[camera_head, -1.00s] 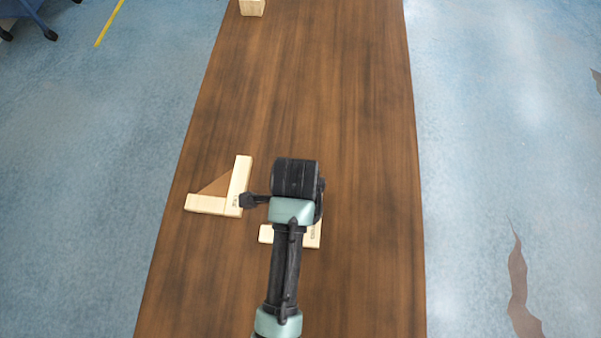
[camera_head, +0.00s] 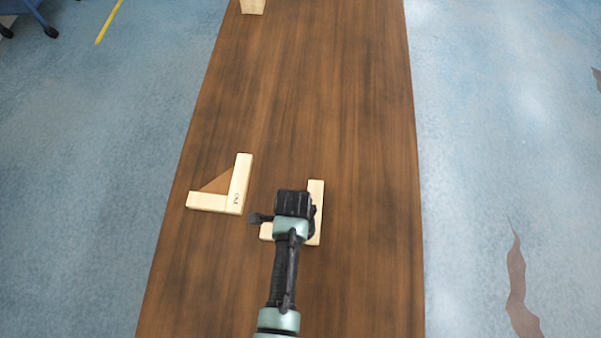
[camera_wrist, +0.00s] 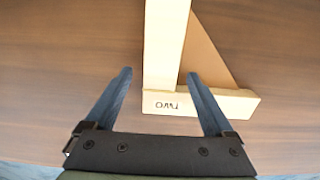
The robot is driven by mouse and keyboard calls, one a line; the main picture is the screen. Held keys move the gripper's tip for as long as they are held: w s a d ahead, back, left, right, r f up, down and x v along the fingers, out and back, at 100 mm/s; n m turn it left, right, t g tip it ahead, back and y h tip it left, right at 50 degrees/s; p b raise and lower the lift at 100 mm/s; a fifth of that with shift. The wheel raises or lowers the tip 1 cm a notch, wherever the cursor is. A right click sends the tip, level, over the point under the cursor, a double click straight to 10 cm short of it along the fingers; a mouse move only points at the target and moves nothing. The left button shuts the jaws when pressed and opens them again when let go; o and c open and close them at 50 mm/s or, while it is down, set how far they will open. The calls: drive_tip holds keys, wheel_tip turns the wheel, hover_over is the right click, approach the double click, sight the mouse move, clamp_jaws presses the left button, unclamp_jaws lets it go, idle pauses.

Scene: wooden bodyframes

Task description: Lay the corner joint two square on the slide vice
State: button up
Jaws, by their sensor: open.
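The corner joint two is a pale wooden L-shaped piece (camera_head: 315,195) with a brown triangular web. It lies on the wooden bench, partly hidden under my arm in the head view. In the wrist view the joint (camera_wrist: 165,45) shows "TWO" upside down near its corner. My gripper (camera_wrist: 158,76) is open. Its fingers appear either side of one leg of the joint, the right one close to that leg; I cannot tell the height gap. No slide vice can be made out for certain.
A second L-shaped joint (camera_head: 240,185) with a brown web lies to the left on the bench, its marking too small to read surely. A pale wooden block (camera_head: 252,6) is cut by the top edge. The bench (camera_head: 350,110) is clear between and to the right.

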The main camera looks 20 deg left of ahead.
drive_tip(key=shift+f, duration=0.1)
clamp_jaws()
idle(0.4)
drive_tip(key=shift+r, duration=0.2)
